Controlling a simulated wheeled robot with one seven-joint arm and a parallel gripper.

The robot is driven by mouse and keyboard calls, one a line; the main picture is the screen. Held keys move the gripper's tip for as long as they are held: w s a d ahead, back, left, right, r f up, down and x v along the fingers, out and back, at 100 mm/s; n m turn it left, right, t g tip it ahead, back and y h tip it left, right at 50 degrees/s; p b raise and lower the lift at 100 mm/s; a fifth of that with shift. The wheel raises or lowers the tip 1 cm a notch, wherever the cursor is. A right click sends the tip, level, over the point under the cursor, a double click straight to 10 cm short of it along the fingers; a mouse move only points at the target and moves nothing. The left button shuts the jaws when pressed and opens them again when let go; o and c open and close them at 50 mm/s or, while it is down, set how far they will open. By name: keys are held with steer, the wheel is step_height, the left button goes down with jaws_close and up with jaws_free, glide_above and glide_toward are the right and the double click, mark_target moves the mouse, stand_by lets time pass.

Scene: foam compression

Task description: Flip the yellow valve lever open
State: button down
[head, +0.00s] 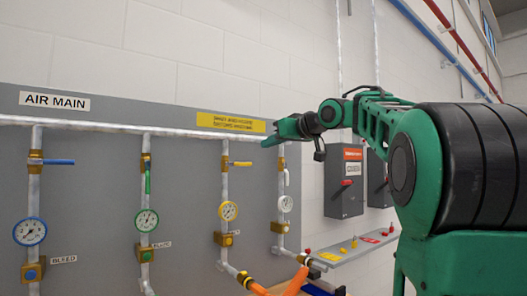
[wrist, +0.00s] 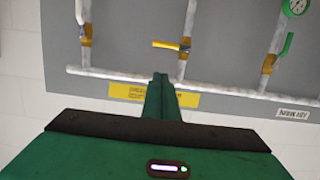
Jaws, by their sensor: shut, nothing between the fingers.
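The yellow valve lever (head: 242,163) sits on the third vertical pipe of the grey panel and points sideways to the right, across the pipe's line. Its brass valve body (head: 225,162) is at its left end. The lever also shows in the wrist view (wrist: 166,45), where the panel appears upside down and the lever points left. My green gripper (head: 270,142) is shut and empty, up and to the right of the lever, near the yellow sign. In the wrist view my fingers (wrist: 159,78) point toward the lever, with a visible gap between them.
A blue lever (head: 58,162) lies sideways on the left pipe. A green lever (head: 148,180) and a white lever (head: 286,178) stand along their pipes. A horizontal header pipe (head: 110,126) crosses above. Gauges, orange hoses (head: 297,281) and a lock shelf (head: 350,252) are lower.

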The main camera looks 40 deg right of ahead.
mark_target(245, 164)
steer(key=w+f, duration=0.5)
steer(key=w, duration=0.5)
steer(key=shift+a, duration=0.2)
steer(key=shift+a, duration=0.1)
